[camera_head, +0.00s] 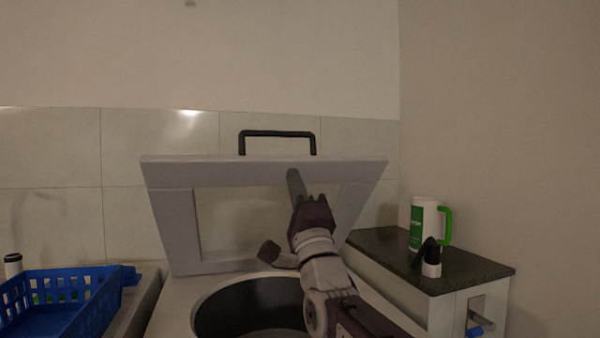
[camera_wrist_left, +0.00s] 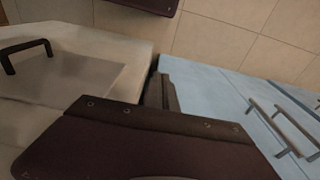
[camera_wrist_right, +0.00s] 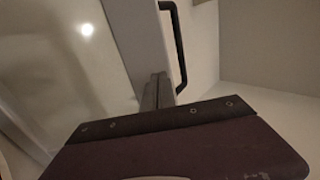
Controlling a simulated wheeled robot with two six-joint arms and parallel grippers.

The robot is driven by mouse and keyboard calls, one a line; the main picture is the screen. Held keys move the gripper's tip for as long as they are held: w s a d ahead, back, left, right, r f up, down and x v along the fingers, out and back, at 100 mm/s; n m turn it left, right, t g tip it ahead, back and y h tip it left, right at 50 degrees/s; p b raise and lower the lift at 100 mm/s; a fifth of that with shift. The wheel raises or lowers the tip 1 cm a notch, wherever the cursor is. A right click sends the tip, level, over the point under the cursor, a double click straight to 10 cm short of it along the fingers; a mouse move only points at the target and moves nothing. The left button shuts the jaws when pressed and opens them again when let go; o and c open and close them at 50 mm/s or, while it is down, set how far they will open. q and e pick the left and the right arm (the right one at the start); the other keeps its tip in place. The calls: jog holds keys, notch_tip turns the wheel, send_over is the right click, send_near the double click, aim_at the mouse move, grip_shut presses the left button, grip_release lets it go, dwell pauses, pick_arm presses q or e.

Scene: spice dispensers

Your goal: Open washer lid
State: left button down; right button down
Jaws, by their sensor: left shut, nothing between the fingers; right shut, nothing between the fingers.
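The washer lid (camera_head: 265,170) is a pale grey frame with a see-through middle, standing raised and tilted behind the round dark washer opening (camera_head: 255,308). A black handle (camera_head: 277,133) sits on its top edge. My right gripper (camera_head: 295,178) is shut and empty, its fingers overlapping the lid's upper bar, below and right of the handle; I cannot tell if they touch. In the right wrist view its shut fingers (camera_wrist_right: 155,90) lie close beside the lid's bar and left of the black handle (camera_wrist_right: 174,45). My left gripper (camera_wrist_left: 160,90) is shut and empty, outside the head view.
A blue basket (camera_head: 65,300) stands at the lower left. A white and green mug (camera_head: 424,222) and a small black and white item (camera_head: 431,260) stand on a dark counter (camera_head: 480,265) at right. The left wrist view shows a blue cabinet (camera_wrist_left: 215,100) with bar handles.

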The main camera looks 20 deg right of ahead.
aim_at(289, 156)
pick_arm(q)
jog(key=shift+r+p, duration=0.3)
jog(key=shift+r, duration=0.35)
pick_arm(e)
jog(key=shift+w+r, duration=0.35)
jog(key=shift+w, duration=0.1)
